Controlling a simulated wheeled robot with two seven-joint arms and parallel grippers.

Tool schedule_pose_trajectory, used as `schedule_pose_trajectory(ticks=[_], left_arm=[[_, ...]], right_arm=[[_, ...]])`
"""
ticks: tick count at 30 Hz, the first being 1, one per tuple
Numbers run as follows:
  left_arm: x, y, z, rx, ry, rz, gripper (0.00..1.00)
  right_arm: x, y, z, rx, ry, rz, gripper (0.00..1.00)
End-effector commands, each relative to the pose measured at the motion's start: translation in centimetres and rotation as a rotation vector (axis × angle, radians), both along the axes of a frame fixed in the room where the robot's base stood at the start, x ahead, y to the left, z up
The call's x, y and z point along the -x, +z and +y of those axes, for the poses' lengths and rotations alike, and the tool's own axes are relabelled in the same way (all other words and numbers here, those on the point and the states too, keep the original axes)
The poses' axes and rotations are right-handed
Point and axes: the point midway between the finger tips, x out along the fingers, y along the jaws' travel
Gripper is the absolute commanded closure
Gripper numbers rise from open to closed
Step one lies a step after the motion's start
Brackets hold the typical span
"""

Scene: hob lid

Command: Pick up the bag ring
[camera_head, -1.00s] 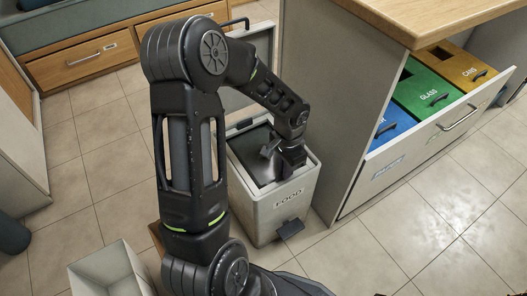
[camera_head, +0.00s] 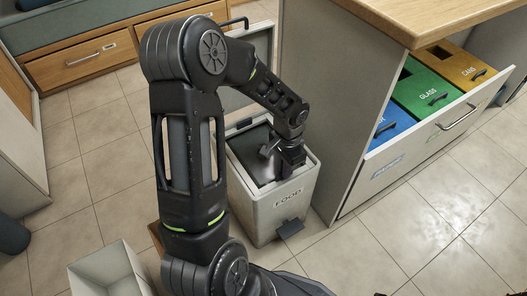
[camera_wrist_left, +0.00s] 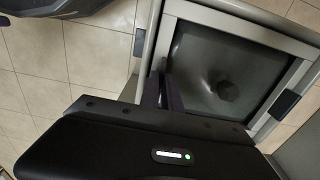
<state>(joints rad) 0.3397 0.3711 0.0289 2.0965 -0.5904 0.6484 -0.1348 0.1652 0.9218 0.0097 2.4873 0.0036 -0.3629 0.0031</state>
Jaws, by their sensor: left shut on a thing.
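The light grey bin marked FOOD (camera_head: 282,207) stands on the floor beside the cabinet with its lid up at the back. The bag ring (camera_wrist_left: 240,28) shows in the left wrist view as a grey frame around the dark bag (camera_wrist_left: 215,65) in the bin's mouth. The dark bag also shows in the head view (camera_head: 252,153). My left gripper (camera_head: 277,154) is at the bin's top and, in the left wrist view, its fingers (camera_wrist_left: 161,92) are at one side of the ring, shut on it. The exact contact is partly hidden. My right gripper is out of view.
An open drawer (camera_head: 405,160) with blue, green and yellow bins juts out at the right. The wooden counter (camera_head: 440,12) is above it. An open pale box (camera_head: 105,270) stands at the lower left. Tiled floor at the front right is clear.

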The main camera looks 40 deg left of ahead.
Motion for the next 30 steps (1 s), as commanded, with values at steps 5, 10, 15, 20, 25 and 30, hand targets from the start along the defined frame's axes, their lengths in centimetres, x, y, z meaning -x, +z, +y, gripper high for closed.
schedule_pose_trajectory(ticks=[5,10,15,20,25,30], left_arm=[[0.0,0.0,0.0,0.000,0.000,0.000,1.00],[0.0,0.5,0.0,-0.001,0.000,-0.001,1.00],[-0.1,1.8,0.0,-0.001,0.001,-0.001,1.00],[-0.1,3.9,0.0,-0.001,0.000,-0.003,1.00],[-0.1,6.6,0.0,-0.001,0.000,-0.002,1.00],[0.7,7.1,-2.4,0.001,-0.008,0.001,1.00]], right_arm=[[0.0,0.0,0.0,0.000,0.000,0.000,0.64],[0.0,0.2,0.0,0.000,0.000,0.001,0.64],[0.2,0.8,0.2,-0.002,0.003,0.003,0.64],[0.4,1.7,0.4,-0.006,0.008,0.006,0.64],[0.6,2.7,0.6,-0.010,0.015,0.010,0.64],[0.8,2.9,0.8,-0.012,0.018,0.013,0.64]])
